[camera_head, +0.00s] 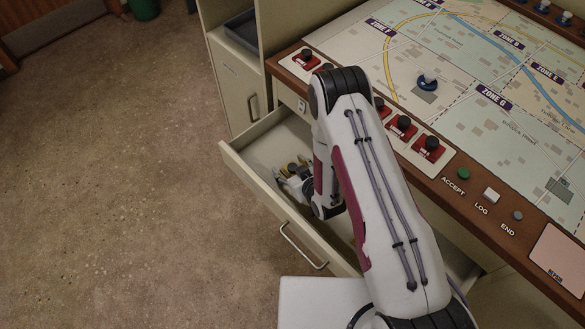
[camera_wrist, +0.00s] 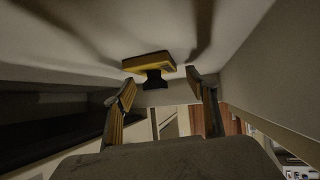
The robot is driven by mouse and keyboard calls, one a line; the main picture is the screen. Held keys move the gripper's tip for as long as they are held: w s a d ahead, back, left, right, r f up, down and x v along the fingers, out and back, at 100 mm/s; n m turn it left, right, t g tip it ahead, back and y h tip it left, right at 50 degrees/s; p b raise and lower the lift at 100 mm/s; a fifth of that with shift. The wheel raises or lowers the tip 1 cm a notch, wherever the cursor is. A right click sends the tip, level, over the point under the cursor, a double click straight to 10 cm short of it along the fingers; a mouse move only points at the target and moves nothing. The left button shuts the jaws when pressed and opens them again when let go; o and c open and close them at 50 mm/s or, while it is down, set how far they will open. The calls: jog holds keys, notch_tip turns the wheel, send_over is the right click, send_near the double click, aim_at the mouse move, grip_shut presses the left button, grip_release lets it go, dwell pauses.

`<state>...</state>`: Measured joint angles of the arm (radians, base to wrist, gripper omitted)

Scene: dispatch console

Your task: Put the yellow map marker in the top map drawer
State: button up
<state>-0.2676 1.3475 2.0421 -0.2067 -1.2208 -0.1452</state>
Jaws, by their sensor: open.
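The top map drawer (camera_head: 262,190) is pulled open below the console, and its pale inside shows to the left of my arm. My gripper (camera_head: 290,172) is down inside the drawer, and my arm hides part of it. In the wrist view, the yellow map marker (camera_wrist: 148,64), a flat yellow block with a black knob, is against the pale drawer floor (camera_wrist: 75,35). My gripper's fingers (camera_wrist: 162,82) are spread apart, with the marker just beyond and between their tips. The fingers do not clasp it. In the head view I cannot clearly tell the marker from the finger pads.
A cabinet (camera_head: 237,90) stands behind the drawer. The floor at left is clear.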

jog(key=shift+s+r, duration=0.1)
jog(key=shift+r, duration=0.05)
jog(key=v, duration=1.1)
jog(key=shift+s+d+r, duration=0.15)
jog(key=shift+s+d, duration=0.05)
jog(key=shift+s, duration=0.05)
dwell(0.8)
jog(key=w+d+r+g+h, duration=0.15)
jog(key=w+r, duration=0.35)
jog(key=r, duration=0.8)
jog(key=s+d+r+m+h, duration=0.1)
jog(key=d+r, duration=0.2)
jog(key=r, duration=0.4)
jog(key=s+d+r+m+h, duration=0.1)
jog(key=s+d+r+h, duration=0.1)
jog(key=d+r, duration=0.35)
jog(key=s+d+r+m+g, duration=0.1)
jog(key=s+d+r+m, duration=0.1)
jog(key=s+r, duration=0.6)
jog(key=s+d+r+m+g, duration=0.1)
jog(key=s+d+r+m, duration=0.1)
jog(key=s+r, duration=0.6)
jog(key=s+d+h, duration=0.1)
jog(key=s, duration=0.6)
jog(key=shift+s+r+m+g, duration=0.35)
jog(key=shift+s+r+m, duration=0.05)
